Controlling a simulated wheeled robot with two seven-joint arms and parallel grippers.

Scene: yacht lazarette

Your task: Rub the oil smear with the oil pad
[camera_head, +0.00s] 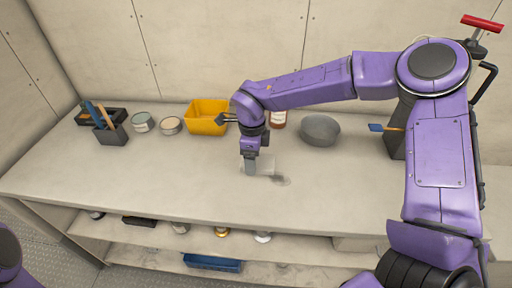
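The oil smear (283,181) is a small dark grey patch on the pale bench top, near the middle. The oil pad (266,165) is a pale, flat-sided piece just left of and behind the smear, at the bench surface. My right gripper (250,168) points down at the pad's left part and appears shut on it. The fingers hide part of the pad, and any contact with the bench is hard to make out. My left gripper is out of view.
Two round tins (143,122) and a dark tool holder (110,134) are at left. The bench front (170,190) is clear. A blue tray (212,263) sits below.

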